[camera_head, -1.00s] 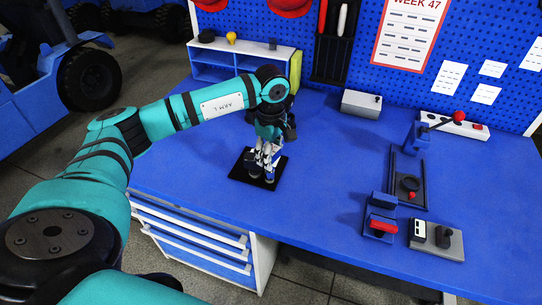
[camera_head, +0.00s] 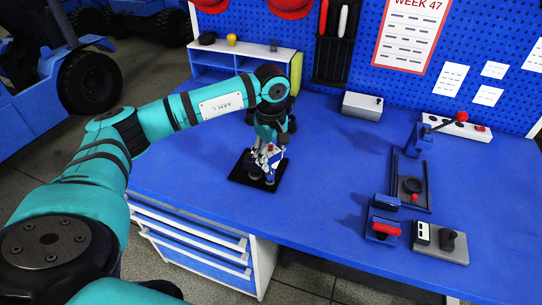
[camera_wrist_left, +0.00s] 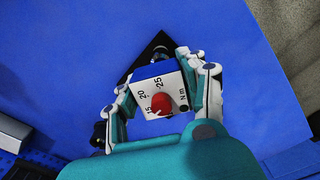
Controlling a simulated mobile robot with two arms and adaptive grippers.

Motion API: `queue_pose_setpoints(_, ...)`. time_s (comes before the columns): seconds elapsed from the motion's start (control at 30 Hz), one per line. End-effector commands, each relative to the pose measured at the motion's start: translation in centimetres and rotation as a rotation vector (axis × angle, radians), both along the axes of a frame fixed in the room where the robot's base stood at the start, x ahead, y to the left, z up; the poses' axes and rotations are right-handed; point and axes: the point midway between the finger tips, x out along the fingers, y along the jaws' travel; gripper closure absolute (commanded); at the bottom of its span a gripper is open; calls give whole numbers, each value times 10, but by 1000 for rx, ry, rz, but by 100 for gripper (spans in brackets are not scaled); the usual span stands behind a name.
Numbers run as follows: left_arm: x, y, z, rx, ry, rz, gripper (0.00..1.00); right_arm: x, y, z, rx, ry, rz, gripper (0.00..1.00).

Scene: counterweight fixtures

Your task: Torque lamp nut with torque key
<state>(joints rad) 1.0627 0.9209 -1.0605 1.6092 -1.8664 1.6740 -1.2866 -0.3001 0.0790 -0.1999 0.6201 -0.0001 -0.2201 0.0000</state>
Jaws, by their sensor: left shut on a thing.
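My left gripper (camera_head: 267,163) reaches down over a black base plate (camera_head: 241,176) near the left front of the blue bench. In the left wrist view the left gripper (camera_wrist_left: 159,88) is shut on the torque key (camera_wrist_left: 170,84), with one finger on each side. The key has a white dial face with marks 15, 20, 25 and N m, a red pointer knob and a blue side. Its white face also shows between the fingers in the head view (camera_head: 278,158). The lamp nut is hidden under the key and gripper, so I cannot tell how they meet. My right gripper is out of view.
A black slide fixture with a lever (camera_head: 430,186) stands at the right, with a blue block with a red handle (camera_head: 385,229) and a grey plate (camera_head: 450,252) in front. A grey box (camera_head: 362,104) stands by the pegboard. The bench middle is clear.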

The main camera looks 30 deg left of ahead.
Motion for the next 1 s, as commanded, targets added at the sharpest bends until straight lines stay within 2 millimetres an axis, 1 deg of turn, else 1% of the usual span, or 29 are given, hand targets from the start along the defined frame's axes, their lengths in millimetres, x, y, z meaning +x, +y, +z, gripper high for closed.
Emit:
queue_pose_setpoints(0.17,0,0,0,-1,-2,-11,100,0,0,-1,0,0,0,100)
queue_pose_setpoints(0.3,1,0,0,0,-2,-81,100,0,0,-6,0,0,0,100)
queue_pose_setpoints(0.57,0,0,1,-1,-1,-76,100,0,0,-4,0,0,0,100)
queue_pose_setpoints(1.0,0,0,22,-1,-2,-75,100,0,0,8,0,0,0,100)
